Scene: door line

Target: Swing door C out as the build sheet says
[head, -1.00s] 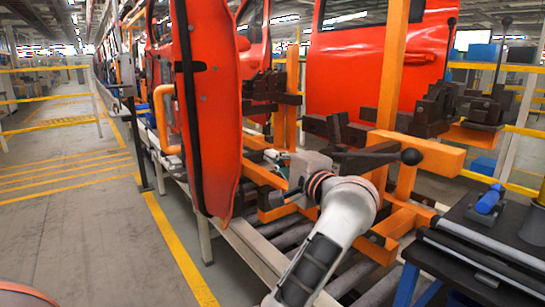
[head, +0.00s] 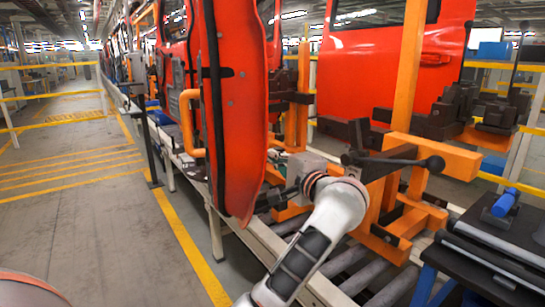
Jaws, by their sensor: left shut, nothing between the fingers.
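A red door (head: 242,110) stands nearly edge-on in the middle of the head view, with a black seal down its edge and an orange handle-like bar (head: 189,124) beside it. No letter shows on it, so I cannot tell for sure that it is door C. My left gripper (head: 284,196) is just right of the door's lower part, its dark fingers shut and empty. Whether it touches the door I cannot tell. Another red door panel (head: 375,75) stands behind in an orange fixture (head: 410,70). No build sheet is readable. My right gripper is not in view.
Dark clamps with black-knobbed levers (head: 433,163) stick out right of my gripper. A roller conveyor (head: 345,272) runs below. A dark-topped cart (head: 485,255) with a blue-handled tool stands at lower right. The grey floor (head: 85,220) at left is clear.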

